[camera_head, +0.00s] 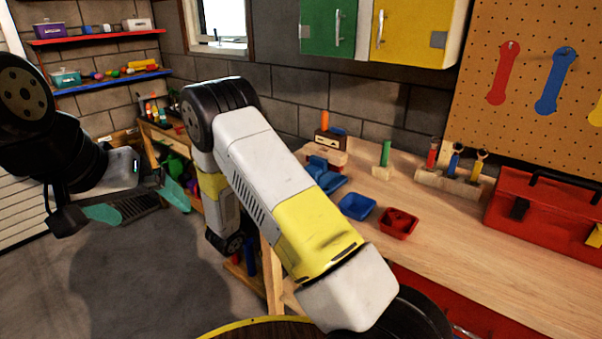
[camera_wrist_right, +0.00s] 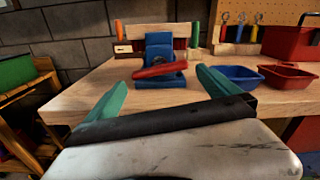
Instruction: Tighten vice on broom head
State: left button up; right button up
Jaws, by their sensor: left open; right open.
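The blue vice (camera_head: 325,174) stands at the near edge of the wooden workbench, partly covered by my right arm in the head view. In the right wrist view the vice (camera_wrist_right: 160,45) is straight ahead, with its red handle (camera_wrist_right: 160,71) across its front. My left gripper (camera_head: 140,203) is open and empty over the floor.
On the workbench (camera_head: 455,245) are a blue bin (camera_head: 357,206), a red bin (camera_head: 398,223), a tool holder (camera_head: 450,186) and a red toolbox (camera_head: 540,215). A green-handled tool (camera_head: 385,155) stands behind the bins. The floor at left is clear.

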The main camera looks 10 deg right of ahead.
jog(key=x, duration=0.8)
jog(key=shift+w, duration=0.1)
jog(key=shift+c, duration=0.4)
jog(key=c, duration=1)
jog(key=shift+m, duration=1)
jog(key=o, duration=1.1)
jog(key=shift+v, duration=3.95)
